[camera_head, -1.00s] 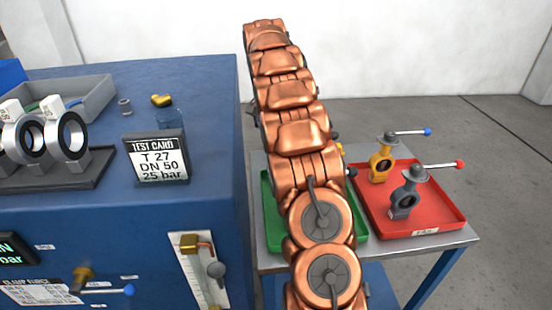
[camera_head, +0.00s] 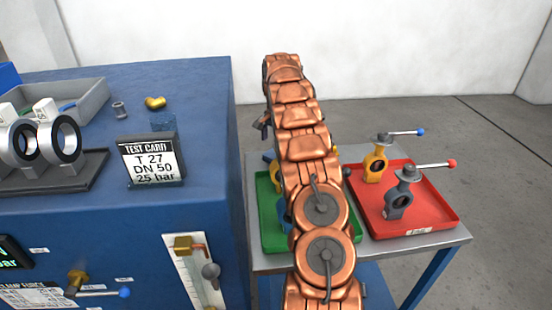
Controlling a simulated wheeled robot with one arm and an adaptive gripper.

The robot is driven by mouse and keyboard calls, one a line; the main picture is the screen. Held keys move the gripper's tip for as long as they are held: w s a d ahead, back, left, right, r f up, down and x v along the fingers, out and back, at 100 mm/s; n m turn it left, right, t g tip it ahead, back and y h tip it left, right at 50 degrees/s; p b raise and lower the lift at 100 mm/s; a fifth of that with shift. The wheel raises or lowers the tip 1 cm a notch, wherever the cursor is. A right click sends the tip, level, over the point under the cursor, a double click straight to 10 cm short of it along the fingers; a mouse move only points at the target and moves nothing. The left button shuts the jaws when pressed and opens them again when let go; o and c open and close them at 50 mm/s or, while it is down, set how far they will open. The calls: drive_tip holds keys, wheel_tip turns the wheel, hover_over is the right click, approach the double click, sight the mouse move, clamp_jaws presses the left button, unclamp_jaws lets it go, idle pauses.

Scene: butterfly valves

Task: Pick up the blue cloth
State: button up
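What looks like the blue cloth (camera_head: 163,122) is a small, darker blue patch on top of the blue bench. It lies behind the test card, which hides its near part. My copper-coloured arm rises to the right of the bench, and its far end is well to the right of the cloth. My gripper is mostly or wholly hidden behind the arm. A small dark part sticking out left of the arm may belong to it. Its fingers cannot be made out, and nothing visible touches the cloth.
The test card (camera_head: 151,160) stands on the blue bench (camera_head: 205,120). A brass piece (camera_head: 155,102) and a grey fitting (camera_head: 119,109) lie behind. Ring valves and a grey bin (camera_head: 85,100) are left. Right, a table holds a green tray (camera_head: 268,240) and a red tray (camera_head: 440,212) with valves.

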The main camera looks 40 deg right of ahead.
drive_tip(key=shift+w+f+p, duration=0.1)
drive_tip(key=shift+f+p, duration=0.7)
drive_tip(key=shift+f, duration=1.85)
drive_tip(key=c, duration=0.8)
drive_tip(key=shift+r, duration=0.1)
wheel_tip(320, 180, up, 18)
drive_tip(key=p, duration=0.5)
